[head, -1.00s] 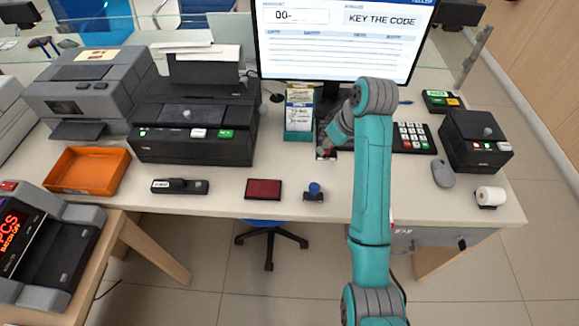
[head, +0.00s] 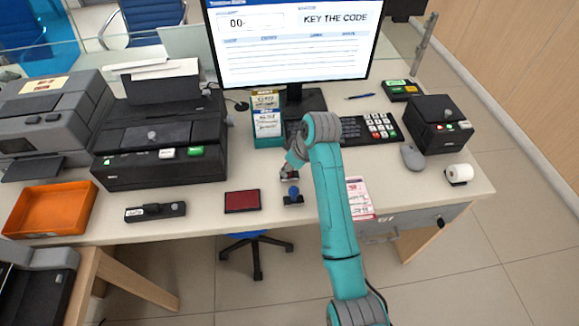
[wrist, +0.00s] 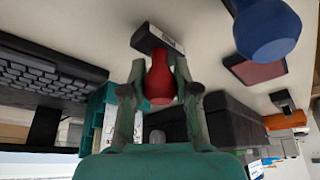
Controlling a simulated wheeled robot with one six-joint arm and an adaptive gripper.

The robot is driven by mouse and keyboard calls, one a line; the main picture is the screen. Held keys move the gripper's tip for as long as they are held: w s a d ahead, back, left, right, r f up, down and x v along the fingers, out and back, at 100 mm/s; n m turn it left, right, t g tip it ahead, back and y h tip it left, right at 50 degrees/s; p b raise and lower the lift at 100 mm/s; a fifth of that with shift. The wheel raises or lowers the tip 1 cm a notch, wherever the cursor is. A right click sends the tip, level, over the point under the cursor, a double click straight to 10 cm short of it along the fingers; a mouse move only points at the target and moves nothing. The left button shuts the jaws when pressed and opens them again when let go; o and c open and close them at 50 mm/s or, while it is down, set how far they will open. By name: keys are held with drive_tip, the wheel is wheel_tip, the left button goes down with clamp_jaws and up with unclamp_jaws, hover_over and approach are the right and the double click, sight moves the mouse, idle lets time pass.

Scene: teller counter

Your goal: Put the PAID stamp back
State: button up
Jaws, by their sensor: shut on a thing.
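A stamp with a red knob (wrist: 159,80) and a dark block with a white label (wrist: 160,38) is between my gripper's fingers (wrist: 158,95) in the wrist view. My gripper (head: 289,168) is shut on its knob. In the head view the stamp is small and partly hidden by my gripper, just behind a blue-knobbed stamp (head: 293,195). That blue knob is also close by in the wrist view (wrist: 266,30). I cannot read the held stamp's label or tell whether its base touches the counter.
A dark red ink pad (head: 242,201) lies left of the blue stamp. A low black piece with a white label (head: 155,211) lies farther left, near an orange tray (head: 50,208). A teal card holder (head: 268,138) and keyboard (head: 368,128) stand behind. A pink slip (head: 360,198) lies right.

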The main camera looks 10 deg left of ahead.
drive_tip(key=shift+f, duration=0.1)
drive_tip(key=o, duration=0.9)
